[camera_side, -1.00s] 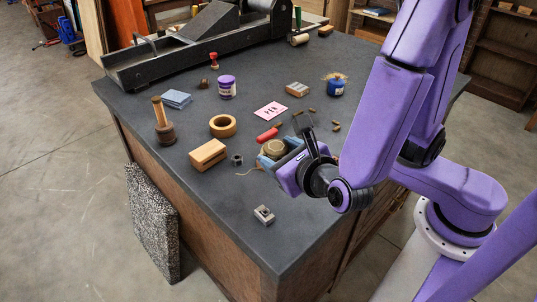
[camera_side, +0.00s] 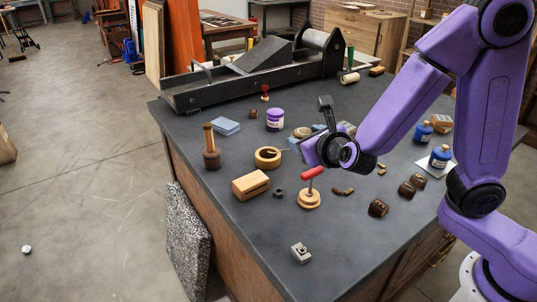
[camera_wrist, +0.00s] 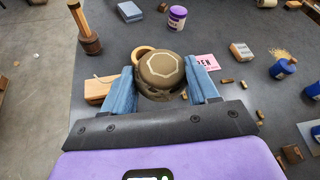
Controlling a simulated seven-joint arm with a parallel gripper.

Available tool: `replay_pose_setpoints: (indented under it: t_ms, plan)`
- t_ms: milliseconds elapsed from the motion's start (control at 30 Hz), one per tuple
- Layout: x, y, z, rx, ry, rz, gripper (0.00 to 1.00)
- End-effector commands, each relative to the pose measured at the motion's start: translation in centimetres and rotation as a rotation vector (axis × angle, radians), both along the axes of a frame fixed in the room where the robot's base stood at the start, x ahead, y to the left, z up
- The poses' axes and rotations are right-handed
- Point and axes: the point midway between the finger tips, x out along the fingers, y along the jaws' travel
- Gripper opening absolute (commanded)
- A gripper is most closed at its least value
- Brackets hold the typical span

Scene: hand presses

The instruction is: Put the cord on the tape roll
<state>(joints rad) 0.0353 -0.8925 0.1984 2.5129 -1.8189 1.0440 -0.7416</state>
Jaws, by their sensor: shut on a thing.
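The cord (camera_side: 302,132) is a tan-brown wound ball. In the wrist view the cord (camera_wrist: 162,70) sits between the two blue fingers of my gripper (camera_wrist: 163,88), which is shut on it. In the side view my gripper (camera_side: 305,143) holds it to the right of the tape roll (camera_side: 268,164). The tape roll is a tan ring lying flat with its hole up. In the wrist view the tape roll (camera_wrist: 139,53) lies just beyond the cord and is partly hidden by it. The cord's height above the table is hard to tell.
A wooden block (camera_side: 250,185) lies in front of the tape roll. A wooden stamp with a handle (camera_side: 211,155) stands left, a purple jar (camera_side: 275,120) behind. A red-handled wooden piece (camera_side: 309,198) stands in front of my gripper. The table's front corner is mostly free.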

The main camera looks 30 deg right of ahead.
Motion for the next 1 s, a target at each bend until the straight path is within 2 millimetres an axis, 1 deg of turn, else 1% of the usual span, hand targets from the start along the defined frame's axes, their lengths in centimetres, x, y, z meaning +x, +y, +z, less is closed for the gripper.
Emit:
replay_pose_setpoints:
  t_ms: [33,100,200,300,467,733,900,1000]
  plan:
    - [0.8,-1.0,0.3,0.003,-0.002,-0.008,0.28]
    - [1.6,-1.9,0.6,0.001,-0.001,-0.005,0.28]
    - [2.4,-2.8,0.9,0.001,0.0,-0.004,0.28]
    - [2.9,-3.3,1.0,0.0,0.0,-0.003,0.28]
    - [4.6,-3.1,0.3,-0.002,0.003,-0.002,0.28]
    - [9.3,-2.4,-1.9,-0.001,0.002,-0.002,0.28]
    - [12.3,-1.8,-3.5,-0.002,0.003,-0.001,0.28]
    - [13.3,-1.7,-5.0,-0.003,0.005,0.0,0.28]
